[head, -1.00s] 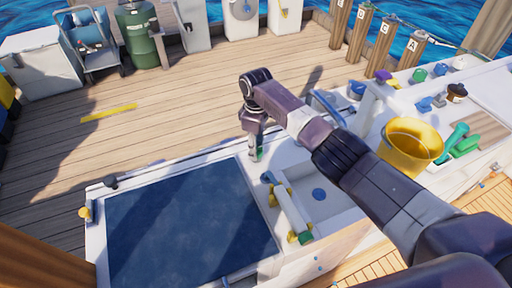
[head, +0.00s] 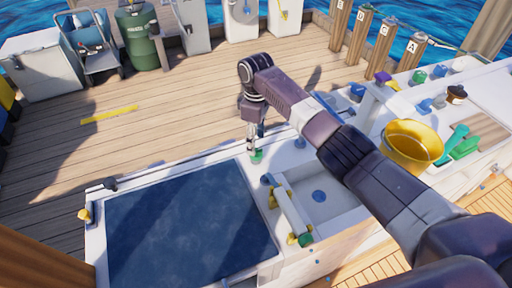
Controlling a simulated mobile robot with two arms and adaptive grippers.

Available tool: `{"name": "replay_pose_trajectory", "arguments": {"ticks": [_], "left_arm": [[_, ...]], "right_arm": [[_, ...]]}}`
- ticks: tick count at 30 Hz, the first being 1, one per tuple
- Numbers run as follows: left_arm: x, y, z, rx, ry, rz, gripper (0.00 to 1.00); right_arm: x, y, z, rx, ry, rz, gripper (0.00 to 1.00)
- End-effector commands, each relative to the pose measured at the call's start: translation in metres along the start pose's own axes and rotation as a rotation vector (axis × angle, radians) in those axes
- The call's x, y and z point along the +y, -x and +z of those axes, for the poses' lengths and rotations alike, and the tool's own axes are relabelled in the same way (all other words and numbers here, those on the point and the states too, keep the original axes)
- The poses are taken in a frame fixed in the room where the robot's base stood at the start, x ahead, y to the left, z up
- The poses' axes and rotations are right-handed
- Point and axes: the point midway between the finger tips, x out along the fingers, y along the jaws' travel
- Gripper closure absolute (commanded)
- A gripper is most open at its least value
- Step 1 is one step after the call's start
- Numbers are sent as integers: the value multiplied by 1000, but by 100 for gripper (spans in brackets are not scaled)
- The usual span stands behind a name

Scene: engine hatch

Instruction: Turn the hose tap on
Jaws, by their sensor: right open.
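My right gripper (head: 250,146) points down over the white deck unit, just behind the blue hatch panel. It is small in view, and its fingers are open. A small green fitting (head: 257,156), perhaps the tap handle, stands on the white surface right by the fingertips. I cannot tell whether they touch it. A white bar with yellow and green ends (head: 293,214) lies beside the sink basin (head: 325,190), with a blue piece (head: 267,179) at its far end. I cannot tell for sure which part is the hose tap. My left gripper is not in view.
The dark blue hatch panel (head: 185,225) fills the unit's left part. A yellow bucket (head: 412,143) and small green and blue items stand to the right, beyond my right forearm. A green barrel (head: 137,38) stands far back.

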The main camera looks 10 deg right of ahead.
Motion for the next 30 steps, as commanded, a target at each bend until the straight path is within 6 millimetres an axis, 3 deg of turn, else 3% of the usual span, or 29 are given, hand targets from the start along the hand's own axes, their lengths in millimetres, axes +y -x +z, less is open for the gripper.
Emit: {"name": "replay_pose_trajectory", "arguments": {"ticks": [6, 12, 30], "left_arm": [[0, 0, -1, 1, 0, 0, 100], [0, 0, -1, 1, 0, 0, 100], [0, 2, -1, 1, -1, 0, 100]], "right_arm": [[1, 46, -1, 3, 0, 3, 49], [1, 68, 0, 0, 0, 1, 49], [0, 74, 0, 0, 0, 1, 49]]}}
